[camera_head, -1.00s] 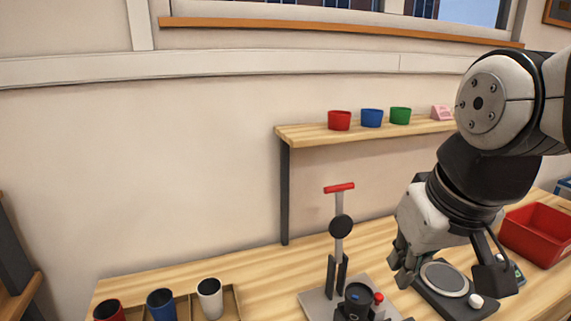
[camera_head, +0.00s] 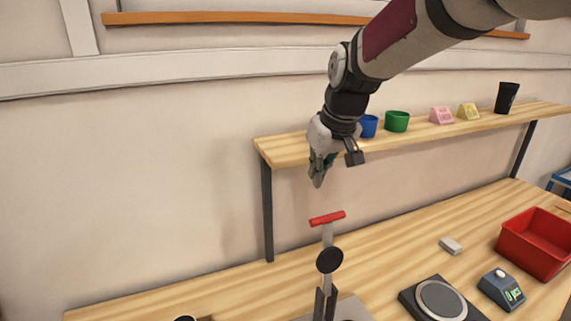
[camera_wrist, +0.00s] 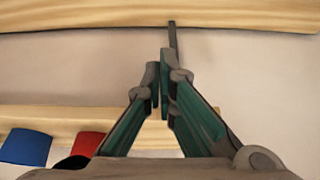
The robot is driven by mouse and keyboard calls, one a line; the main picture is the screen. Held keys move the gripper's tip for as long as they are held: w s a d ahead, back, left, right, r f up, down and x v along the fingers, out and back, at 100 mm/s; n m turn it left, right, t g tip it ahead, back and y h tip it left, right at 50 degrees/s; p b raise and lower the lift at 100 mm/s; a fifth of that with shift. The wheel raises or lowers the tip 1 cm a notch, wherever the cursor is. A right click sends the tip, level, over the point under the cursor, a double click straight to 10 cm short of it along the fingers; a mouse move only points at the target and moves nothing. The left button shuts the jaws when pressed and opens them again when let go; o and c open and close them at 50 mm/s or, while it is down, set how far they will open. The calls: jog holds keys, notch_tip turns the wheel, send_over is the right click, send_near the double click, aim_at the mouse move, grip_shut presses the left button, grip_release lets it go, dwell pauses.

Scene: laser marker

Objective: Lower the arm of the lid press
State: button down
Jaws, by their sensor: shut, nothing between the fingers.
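The lid press stands on the bench at the bottom of the head view. Its arm (camera_head: 327,235) points up, nearly upright, with a red crossbar handle (camera_head: 327,218) on top and a black disc (camera_head: 329,260) below it. The press base is mostly cut off by the lower edge. My gripper (camera_head: 318,181) hangs above the red handle, apart from it, with its fingers pointing down. In the wrist view my gripper (camera_wrist: 160,88) has its fingertips together with nothing between them.
A wooden shelf (camera_head: 283,151) is close behind my gripper, carrying a blue cup (camera_head: 368,126), a green cup (camera_head: 396,121) and other items. A round-plated device (camera_head: 440,300), a small meter (camera_head: 501,289) and a red bin (camera_head: 540,243) stand to the right on the bench.

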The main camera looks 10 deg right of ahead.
jog(key=x, duration=0.7)
jog(key=shift+s+d+r+p, duration=0.15)
jog(key=shift+s+p, duration=0.15)
jog(key=shift+s, duration=0.45)
jog(key=shift+s+d+f+p, duration=0.1)
jog(key=shift+s+p, duration=0.2)
jog(key=shift+s, duration=0.45)
jog(key=shift+s+d+r+p, duration=0.15)
jog(key=shift+s+p, duration=0.15)
jog(key=shift+s, duration=0.4)
